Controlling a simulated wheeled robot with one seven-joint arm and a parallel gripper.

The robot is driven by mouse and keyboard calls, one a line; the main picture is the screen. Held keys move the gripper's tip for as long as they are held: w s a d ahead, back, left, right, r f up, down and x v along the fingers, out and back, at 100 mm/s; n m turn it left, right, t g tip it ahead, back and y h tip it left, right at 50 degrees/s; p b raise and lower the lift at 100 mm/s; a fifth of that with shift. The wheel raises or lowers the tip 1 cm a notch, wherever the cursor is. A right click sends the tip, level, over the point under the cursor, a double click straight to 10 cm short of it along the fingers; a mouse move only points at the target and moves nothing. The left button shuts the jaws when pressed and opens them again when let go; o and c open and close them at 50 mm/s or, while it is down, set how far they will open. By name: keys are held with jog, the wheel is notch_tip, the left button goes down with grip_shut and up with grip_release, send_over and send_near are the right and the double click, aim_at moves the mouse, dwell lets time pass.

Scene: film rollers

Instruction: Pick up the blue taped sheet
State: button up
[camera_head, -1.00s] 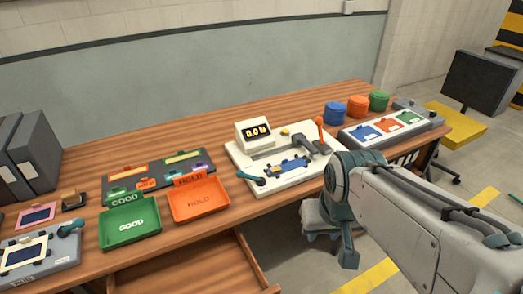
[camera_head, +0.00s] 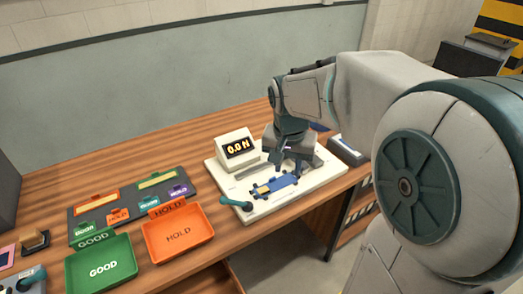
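A blue sheet (camera_head: 283,184) with a yellowish patch near its left end lies flat on the white tester (camera_head: 325,176), below the display. Small dark blue clips or tabs show along its edges. My gripper (camera_head: 291,166) hangs over the tester, pointing down, just behind the sheet. It appears apart from the sheet, but the exact gap is unclear. The fingers are small and dark in this view, so I cannot tell how far apart they are. Nothing is seen held in them.
The tester's display box (camera_head: 237,147) reads 0.0 N. A teal handle (camera_head: 235,203) stands at its front left. A green GOOD tray (camera_head: 102,264), an orange HOLD tray (camera_head: 178,236) and a grey board (camera_head: 180,179) with tags lie left. My arm covers the right side.

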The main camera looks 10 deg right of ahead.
jog(key=w+f+m+g+p, duration=0.1)
jog(key=w+f+m, duration=0.3)
jog(key=w, duration=0.8)
jog(key=m, duration=0.4)
send_over(276, 183)
jog(key=w+a, duration=0.1)
jog(key=w, duration=0.1)
notch_tip(276, 183, down, 4)
jog(key=shift+g+y, duration=0.3)
jog(key=shift+y, duration=0.1)
notch_tip(276, 183, down, 9)
jog(key=shift+s+r+p, duration=0.15)
jog(key=shift+p, duration=0.75)
jog(key=shift+s+d+f+p, duration=0.1)
jog(key=shift+f+p, duration=0.3)
jog(key=shift+f, duration=0.95)
jog(key=shift+s+d+f+p, duration=0.1)
jog(key=shift+f+p, duration=0.25)
jog(key=shift+f, duration=1)
grip_shut()
